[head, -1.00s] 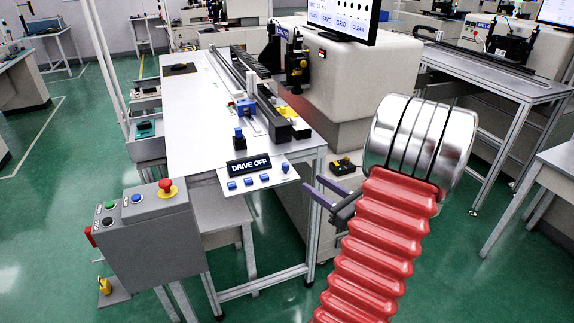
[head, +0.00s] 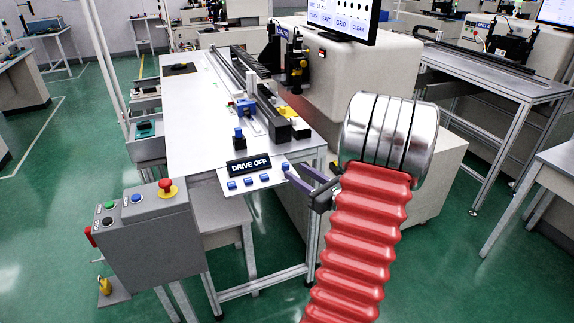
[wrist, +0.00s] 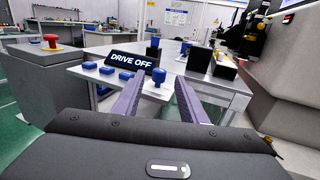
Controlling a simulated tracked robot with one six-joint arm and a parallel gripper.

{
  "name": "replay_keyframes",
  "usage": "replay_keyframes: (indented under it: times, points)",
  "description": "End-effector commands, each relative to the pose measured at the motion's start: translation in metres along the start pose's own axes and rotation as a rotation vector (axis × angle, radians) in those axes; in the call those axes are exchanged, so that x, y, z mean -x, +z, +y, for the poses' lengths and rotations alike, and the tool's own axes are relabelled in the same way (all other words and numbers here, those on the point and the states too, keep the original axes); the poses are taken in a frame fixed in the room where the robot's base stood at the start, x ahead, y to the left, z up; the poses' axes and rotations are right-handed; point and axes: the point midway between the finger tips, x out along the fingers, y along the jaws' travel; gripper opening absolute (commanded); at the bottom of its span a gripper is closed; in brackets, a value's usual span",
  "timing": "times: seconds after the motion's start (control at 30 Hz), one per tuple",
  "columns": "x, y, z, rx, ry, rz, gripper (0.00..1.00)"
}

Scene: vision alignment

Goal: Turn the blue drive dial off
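The blue drive dial (wrist: 158,75) is a round knob on a short stem at the right end of a white panel (wrist: 150,92). In the head view the dial (head: 285,167) shows just beyond my fingertips. A black sign (head: 249,165) on the panel reads "DRIVE OFF". My gripper (head: 296,172) is open and empty, with two purple fingers pointing at the dial. In the wrist view the dial sits between the finger lines, ahead of the tips; I cannot tell whether they touch it. Its pointer mark is too small to read.
Several blue buttons (head: 248,181) line the panel left of the dial. A taller blue knob (head: 239,137) stands behind the sign. A grey box (head: 150,235) with a red emergency button (head: 166,187) stands left. The white machine (head: 345,75) is to the right.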

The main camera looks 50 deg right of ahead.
Motion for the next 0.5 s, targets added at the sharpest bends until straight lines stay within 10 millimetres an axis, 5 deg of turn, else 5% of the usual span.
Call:
replay_keyframes:
  times: [0.3, 0.5]
  points:
    - [-0.048, 0.000, 0.001, 0.001, 0.002, 0.001, 0.39]
    - [-0.063, 0.000, 0.000, 0.001, 0.000, 0.000, 0.39]
